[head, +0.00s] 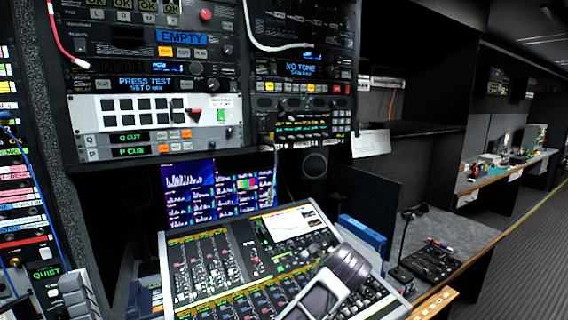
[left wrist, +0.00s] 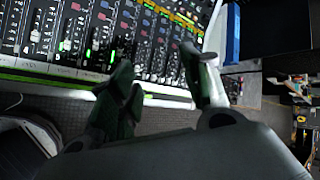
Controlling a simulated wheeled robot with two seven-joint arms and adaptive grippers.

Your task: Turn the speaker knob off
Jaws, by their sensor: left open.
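I cannot tell which of the small knobs is the speaker knob. A round dark speaker (head: 314,165) sits under the right rack units in the head view. The mixing console (head: 185,262) stands below the screens, with rows of knobs and faders. It also fills the upper left of the left wrist view (left wrist: 60,45). My left gripper (left wrist: 158,62) is open and empty, its two fingers apart by the console's edge. A grey and purple part of my arm covers the console's lower right in the head view. My right gripper is not in view.
Rack units with several knobs and lit displays (head: 150,82) rise above the console. A screen (head: 220,190) stands behind it. A blue box-like object (head: 362,236), a dark lamp (head: 405,245) and a grey desk (head: 455,235) lie to the right. The carpeted aisle (head: 515,275) is clear.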

